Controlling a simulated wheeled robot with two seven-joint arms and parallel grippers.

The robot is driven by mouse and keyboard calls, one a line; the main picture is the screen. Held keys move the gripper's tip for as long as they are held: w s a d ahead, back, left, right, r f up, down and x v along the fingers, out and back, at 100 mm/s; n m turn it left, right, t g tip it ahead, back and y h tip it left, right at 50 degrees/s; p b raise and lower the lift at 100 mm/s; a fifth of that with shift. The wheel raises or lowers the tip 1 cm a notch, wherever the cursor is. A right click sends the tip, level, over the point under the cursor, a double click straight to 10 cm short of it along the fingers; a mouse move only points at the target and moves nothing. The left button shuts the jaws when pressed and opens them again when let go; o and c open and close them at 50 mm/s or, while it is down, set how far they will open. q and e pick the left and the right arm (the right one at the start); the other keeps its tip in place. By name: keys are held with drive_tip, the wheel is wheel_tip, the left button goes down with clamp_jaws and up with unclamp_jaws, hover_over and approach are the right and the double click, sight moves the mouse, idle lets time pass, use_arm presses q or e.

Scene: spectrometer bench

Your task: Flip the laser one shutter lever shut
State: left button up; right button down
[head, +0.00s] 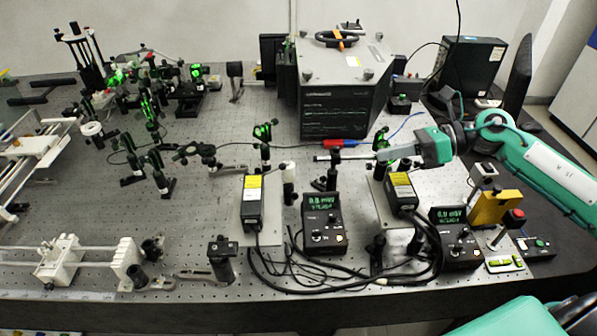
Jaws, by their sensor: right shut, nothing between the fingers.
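Two black laser heads with yellow labels stand on the perforated bench: a left laser head (252,203) and a right laser head (400,192). I cannot tell from the picture which is laser one. Their shutter levers are too small to make out. My right gripper (383,154) comes in from the right, above and behind the right laser head, fingers pointing left. It is shut and empty, close to the front end of that head; I cannot tell whether it touches anything. My left gripper is not in view.
Two controllers with green displays, a left controller (323,222) and a right controller (456,238), stand in front with black cables (300,285). A large grey instrument (340,85) stands behind. Posts and optics crowd the left. A yellow block (494,208) and red button (514,217) stand right.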

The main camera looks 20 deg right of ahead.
drive_tip(key=p+x, duration=0.7)
drive_tip(key=x, duration=1.2)
drive_tip(key=shift+a, duration=0.4)
drive_tip(key=shift+w+r+p, duration=0.15)
drive_tip(key=shift+p, duration=0.2)
